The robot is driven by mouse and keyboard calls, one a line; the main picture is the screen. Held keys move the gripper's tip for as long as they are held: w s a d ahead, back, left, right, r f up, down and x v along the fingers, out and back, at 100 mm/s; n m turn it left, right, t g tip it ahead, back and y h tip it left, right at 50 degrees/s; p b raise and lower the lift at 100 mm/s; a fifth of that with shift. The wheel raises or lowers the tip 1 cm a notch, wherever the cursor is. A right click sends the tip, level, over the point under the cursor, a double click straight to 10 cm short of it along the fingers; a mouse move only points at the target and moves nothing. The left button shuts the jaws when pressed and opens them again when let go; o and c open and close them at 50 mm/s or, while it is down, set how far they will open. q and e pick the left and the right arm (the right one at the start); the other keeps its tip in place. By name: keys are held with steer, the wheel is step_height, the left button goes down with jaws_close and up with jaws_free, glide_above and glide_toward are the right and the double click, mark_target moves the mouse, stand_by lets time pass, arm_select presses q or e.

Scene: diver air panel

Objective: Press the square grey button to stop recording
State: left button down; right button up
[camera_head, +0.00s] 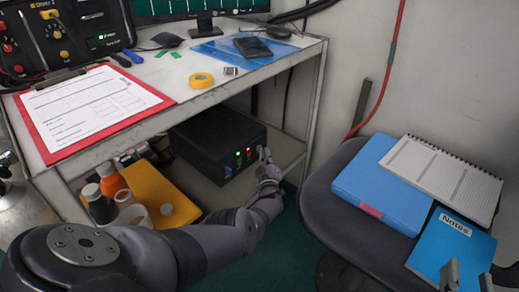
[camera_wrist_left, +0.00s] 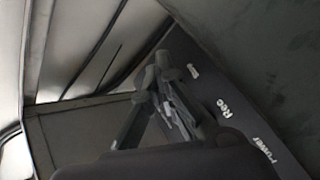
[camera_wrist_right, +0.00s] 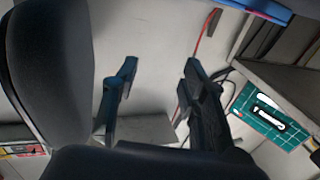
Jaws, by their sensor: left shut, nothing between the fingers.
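A black recorder box (camera_head: 215,135) stands on the lower shelf, with a green and a red light on its front. In the left wrist view its front panel (camera_wrist_left: 240,115) carries the labels "Rec" and "Power", and a third label too small to read. My left gripper (camera_head: 264,154) is shut and empty at the right end of this front. Its fingertips (camera_wrist_left: 165,68) are close to the panel; I cannot tell whether they touch. I cannot make out the square grey button, which the fingers may hide. My right gripper (camera_head: 468,277) is open and empty, its fingers apart in the right wrist view (camera_wrist_right: 158,68).
Bottles (camera_head: 112,180) and a yellow case (camera_head: 150,190) are left of the box. The tabletop (camera_head: 180,88) overhangs the box. A chair (camera_head: 325,205) with a blue folder (camera_head: 375,190) and notebooks (camera_head: 445,180) stands at the right.

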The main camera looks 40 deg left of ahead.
arm_select(q)
steer(key=shift+a, duration=0.35)
arm_select(e)
steer(key=shift+a+r+t, duration=0.1)
steer(key=shift+r+t, duration=0.2)
steer(key=shift+r, duration=0.15)
stand_by(0.4)
arm_select(q)
steer(key=shift+d, duration=0.25)
steer(key=shift+s+d, duration=0.1)
steer(key=shift+d, duration=0.5)
arm_select(e)
steer(key=shift+d+f+g, duration=0.2)
steer(key=shift+f+g, duration=0.4)
steer(key=shift+f, duration=0.5)
arm_select(q)
steer(key=shift+d, duration=0.1)
steer(key=shift+d, duration=0.25)
steer(key=d+p, duration=0.1)
steer(key=d, duration=0.1)
steer(key=shift+s+d, duration=0.1)
steer(key=shift+d, duration=1.05)
arm_select(e)
steer(key=f, duration=0.1)
steer(key=f+g, duration=0.1)
steer(key=s+f+g+h, duration=0.1)
steer(key=f, duration=0.1)
steer(key=shift+d, duration=0.4)
